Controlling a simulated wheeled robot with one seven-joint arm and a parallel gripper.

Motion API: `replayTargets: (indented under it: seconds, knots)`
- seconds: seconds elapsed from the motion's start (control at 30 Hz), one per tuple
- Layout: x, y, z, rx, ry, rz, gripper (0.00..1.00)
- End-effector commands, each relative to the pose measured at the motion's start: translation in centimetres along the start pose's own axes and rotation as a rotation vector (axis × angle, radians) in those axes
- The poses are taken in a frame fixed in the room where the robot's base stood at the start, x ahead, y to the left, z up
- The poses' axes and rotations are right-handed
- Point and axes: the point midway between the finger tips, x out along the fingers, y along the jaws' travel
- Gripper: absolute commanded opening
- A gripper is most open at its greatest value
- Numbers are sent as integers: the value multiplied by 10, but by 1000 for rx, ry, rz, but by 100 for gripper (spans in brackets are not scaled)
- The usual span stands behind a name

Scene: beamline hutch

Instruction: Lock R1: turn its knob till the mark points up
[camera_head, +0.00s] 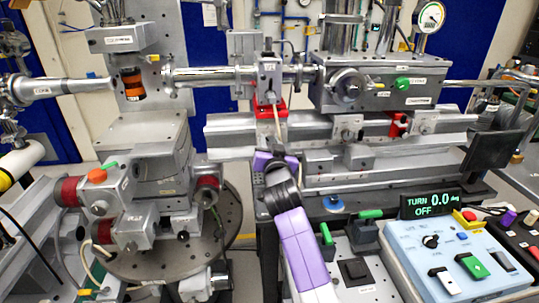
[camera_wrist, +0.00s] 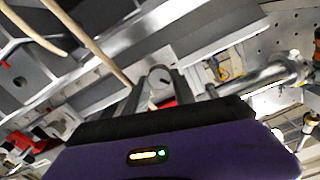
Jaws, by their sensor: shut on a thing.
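My gripper (camera_head: 274,156) reaches up to the rail in the head view, just below the red-based carriage (camera_head: 268,105); its fingertips are hard to make out there. In the wrist view my gripper (camera_wrist: 160,88) has its two dark fingers on either side of a small grey round knob (camera_wrist: 160,75), shut on it. A short dark mark shows on the knob's face; its direction relative to up is hard to tell. Red shows just below the knob between the fingers. I cannot read an R1 label; in the head view my gripper hides the knob.
A grey box with a round dial (camera_head: 348,85) and a green knob (camera_head: 403,83) stands right of the carriage. A display (camera_head: 430,204) reads "TURN 0.0 deg OFF". A blue control panel (camera_head: 410,255) is at the lower right. Tan cables (camera_wrist: 85,40) hang close to my gripper.

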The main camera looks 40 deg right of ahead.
Motion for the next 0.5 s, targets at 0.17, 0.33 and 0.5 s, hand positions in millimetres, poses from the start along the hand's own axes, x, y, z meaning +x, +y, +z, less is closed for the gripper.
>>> replayTargets:
  seconds: [0.17, 0.33, 0.5]
  knots:
    - [0, 2, 7, 168, 1, -1, 0]
    - [0, 2, 6, 325, 0, -1, 0]
    - [0, 2, 6, 463, -1, 0, 0]
